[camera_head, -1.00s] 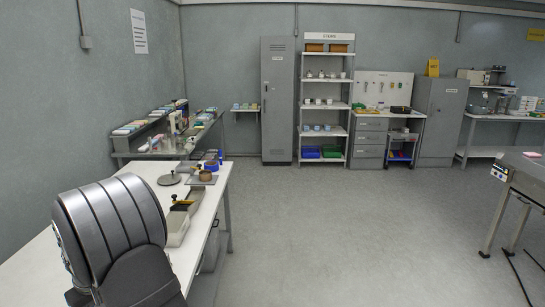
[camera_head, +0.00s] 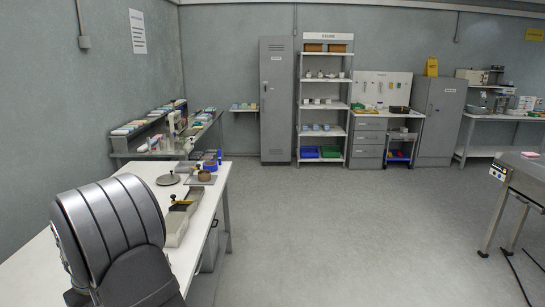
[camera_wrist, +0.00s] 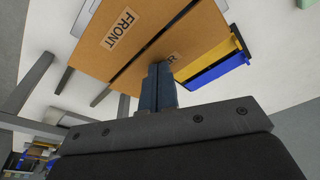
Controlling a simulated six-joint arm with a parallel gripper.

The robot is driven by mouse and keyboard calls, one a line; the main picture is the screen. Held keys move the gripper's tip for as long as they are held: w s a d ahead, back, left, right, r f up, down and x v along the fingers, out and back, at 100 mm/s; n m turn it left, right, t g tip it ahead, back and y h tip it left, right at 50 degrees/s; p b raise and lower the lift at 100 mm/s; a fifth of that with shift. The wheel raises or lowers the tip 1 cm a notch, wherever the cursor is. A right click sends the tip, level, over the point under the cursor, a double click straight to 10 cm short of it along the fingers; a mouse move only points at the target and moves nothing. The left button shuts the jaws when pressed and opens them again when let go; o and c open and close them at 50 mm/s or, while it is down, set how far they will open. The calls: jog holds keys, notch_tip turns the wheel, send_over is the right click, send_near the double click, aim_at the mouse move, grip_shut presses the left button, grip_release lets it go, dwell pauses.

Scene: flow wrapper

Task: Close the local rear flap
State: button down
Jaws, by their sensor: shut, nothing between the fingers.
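In the wrist view, two brown flaps lie side by side with a dark slit between them. The front flap (camera_wrist: 92,40) carries a label reading FRONT. The rear flap (camera_wrist: 185,32) is on the other side of the slit; its label is mostly hidden behind my fingers, with only an R showing. My gripper (camera_wrist: 160,70) is shut and empty, its dark blue fingertips at the rear flap's near edge close to the slit. I cannot tell whether they touch it. The flaps cannot be made out in the head view.
In the wrist view, a yellow bar (camera_wrist: 208,54) and a blue bar (camera_wrist: 218,70) lie right of the flaps, and grey bars (camera_wrist: 30,82) stand left. In the head view, a white bench (camera_head: 205,215) holds trays and tools. The floor (camera_head: 340,230) is clear.

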dwell(0.4)
jog(key=shift+f, duration=0.2)
jog(key=shift+r, duration=0.1)
jog(key=shift+w+a+v, duration=0.1)
jog(key=shift+a+v, duration=0.1)
jog(key=shift+v, duration=0.95)
jog(key=shift+w+a+v, duration=0.15)
jog(key=shift+a+v, duration=0.05)
jog(key=shift+v, duration=0.9)
jog(key=shift+w+a+v, duration=0.1)
jog(key=shift+a+v, duration=0.1)
jog(key=shift+v, duration=0.95)
jog(key=x, duration=0.4)
jog(key=d+x, duration=0.1)
jog(key=x, duration=0.1)
jog(key=shift+s+f, duration=0.3)
jog(key=shift+f, duration=0.25)
jog(key=shift+r, duration=0.25)
